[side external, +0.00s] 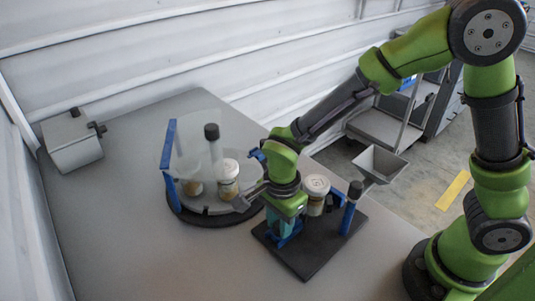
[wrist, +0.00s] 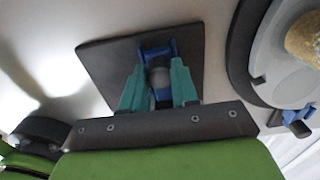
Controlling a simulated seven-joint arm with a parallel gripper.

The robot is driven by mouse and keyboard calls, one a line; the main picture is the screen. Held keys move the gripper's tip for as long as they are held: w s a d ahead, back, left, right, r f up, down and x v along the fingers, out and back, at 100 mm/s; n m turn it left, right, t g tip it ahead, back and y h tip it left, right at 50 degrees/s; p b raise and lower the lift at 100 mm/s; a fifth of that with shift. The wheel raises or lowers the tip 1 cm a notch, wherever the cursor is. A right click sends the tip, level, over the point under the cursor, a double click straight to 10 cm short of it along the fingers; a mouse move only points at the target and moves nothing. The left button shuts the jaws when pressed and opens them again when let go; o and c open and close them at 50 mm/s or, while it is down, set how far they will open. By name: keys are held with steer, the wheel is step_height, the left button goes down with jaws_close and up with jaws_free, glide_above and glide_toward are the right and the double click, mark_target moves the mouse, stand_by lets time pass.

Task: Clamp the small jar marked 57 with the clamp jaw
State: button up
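A jar with a white lid (side external: 316,184) stands at the black base plate (side external: 304,262), just right of my gripper in the side view; my wrist hides part of it, and its marking is unreadable. The blue clamp jaw (wrist: 157,52) shows at my fingertips in the wrist view. My gripper (wrist: 159,66) points down at it with teal fingers apart, a grey part (wrist: 160,78) between them. I cannot tell whether the fingers touch this part. In the side view my gripper (side external: 285,228) is low over the plate's left half.
A round carousel (side external: 196,217) with a clear cover, blue posts and a jar (side external: 228,178) stands left of the plate. A grey box (side external: 72,140) sits far left. The table's front left is clear.

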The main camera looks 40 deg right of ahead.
steer(key=shift+c, duration=0.8)
steer(key=shift+d, duration=1.2)
steer(key=o, duration=0.7)
step_height(320, 180, up, 7)
